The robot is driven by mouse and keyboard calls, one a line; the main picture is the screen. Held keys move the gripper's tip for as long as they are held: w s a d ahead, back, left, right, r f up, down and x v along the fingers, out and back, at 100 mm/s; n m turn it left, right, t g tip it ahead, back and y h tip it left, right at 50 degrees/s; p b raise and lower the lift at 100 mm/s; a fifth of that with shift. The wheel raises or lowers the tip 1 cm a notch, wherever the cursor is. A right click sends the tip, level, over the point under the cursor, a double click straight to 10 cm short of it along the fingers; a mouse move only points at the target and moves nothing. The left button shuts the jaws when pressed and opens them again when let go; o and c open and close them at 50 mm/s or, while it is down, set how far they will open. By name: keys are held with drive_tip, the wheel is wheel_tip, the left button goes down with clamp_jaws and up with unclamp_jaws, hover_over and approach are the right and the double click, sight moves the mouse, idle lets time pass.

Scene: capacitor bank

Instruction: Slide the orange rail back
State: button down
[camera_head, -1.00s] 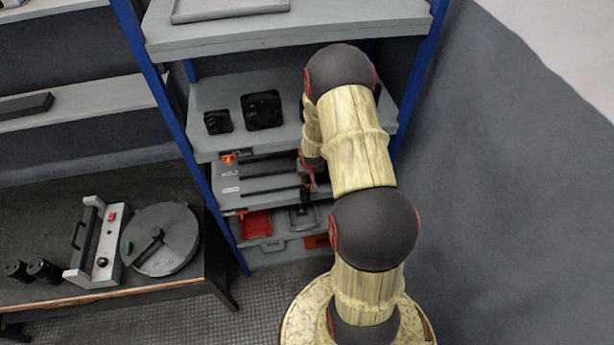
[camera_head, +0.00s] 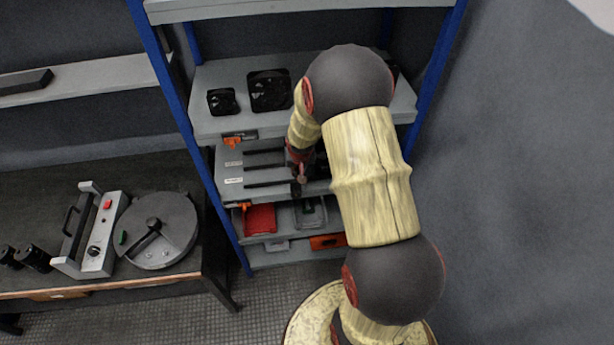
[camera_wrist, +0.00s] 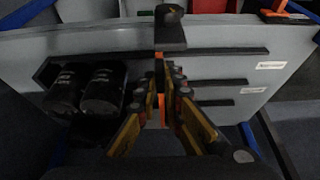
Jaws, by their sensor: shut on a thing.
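The grey slotted panel (camera_head: 235,165) sits on the middle level of the blue-posted rack, with black horizontal slots and white labels. In the wrist view, the panel (camera_wrist: 225,68) fills the middle. My gripper (camera_head: 299,178) is at the panel's right part in the head view. In the wrist view, my gripper (camera_wrist: 172,97) is shut on a narrow orange piece, the orange rail (camera_wrist: 168,103), which lies between the yellow-padded fingers. Most of the rail is hidden by the fingers. A black knobbed post (camera_wrist: 170,30) stands just beyond it.
Two black cylinders (camera_wrist: 101,92) sit left of the gripper in the wrist view. Orange clips (camera_head: 238,140) mark the panel's left edge. Below are a red bin (camera_head: 260,218) and a grey bin. Black fans (camera_head: 269,90) stand on the shelf above. A workbench (camera_head: 150,285) stands left.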

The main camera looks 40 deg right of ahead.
drive_tip(key=w+a+b, duration=0.6)
drive_tip(key=a+b, duration=0.2)
drive_tip(key=a, duration=0.3)
drive_tip(key=shift+w, duration=0.35)
drive_tip(key=shift+d, duration=0.1)
drive_tip(key=c, duration=1.9)
unclamp_jaws()
drive_tip(key=shift+r, duration=0.15)
drive_tip(key=v, duration=1.1)
drive_tip(key=shift+s+r, duration=0.15)
drive_tip(key=shift+r, duration=0.2)
